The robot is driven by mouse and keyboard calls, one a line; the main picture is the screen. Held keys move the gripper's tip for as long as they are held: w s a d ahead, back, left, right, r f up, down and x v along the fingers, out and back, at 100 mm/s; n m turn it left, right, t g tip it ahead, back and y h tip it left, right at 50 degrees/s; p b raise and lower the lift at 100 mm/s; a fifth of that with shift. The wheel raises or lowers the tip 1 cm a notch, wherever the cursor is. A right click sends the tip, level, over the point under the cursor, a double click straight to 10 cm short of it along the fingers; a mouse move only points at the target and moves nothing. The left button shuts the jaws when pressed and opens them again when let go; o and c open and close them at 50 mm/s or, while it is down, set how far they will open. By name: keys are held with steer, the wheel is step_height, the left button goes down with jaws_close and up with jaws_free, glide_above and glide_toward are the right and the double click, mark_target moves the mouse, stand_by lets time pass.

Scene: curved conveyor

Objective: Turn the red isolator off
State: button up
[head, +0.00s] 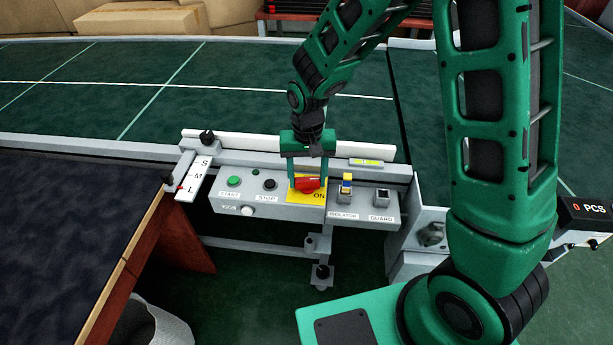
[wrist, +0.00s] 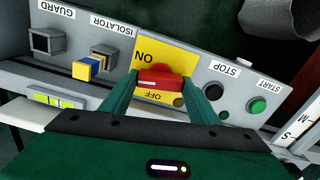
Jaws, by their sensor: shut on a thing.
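The red isolator (head: 308,184) is a red rotary handle on a yellow plate (head: 319,195), set in the grey control panel. In the head view its handle lies roughly level, with ON printed at its lower right. The wrist view shows the red handle (wrist: 161,80) between the words ON and OFF, which appear upside down. My gripper (head: 308,182) reaches down from above, with one green finger on each side of the handle. In the wrist view the fingers (wrist: 165,88) are shut on it. The fingers hide part of the plate.
The panel also bears a green START button (head: 233,181), a black STOP button (head: 270,184), a blue-and-yellow piece (head: 346,185) at the ISOLATOR label and a GUARD socket (head: 382,198). A dark table (head: 70,210) stands at left. The green conveyor (head: 150,85) lies behind.

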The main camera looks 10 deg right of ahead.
mark_target(308, 178)
steer(key=n, duration=1.2)
steer(key=shift+w+d+n, duration=0.1)
steer(key=shift+n, duration=2)
steer(key=o, duration=1)
steer(key=shift+o, duration=0.2)
step_height(308, 178, up, 11)
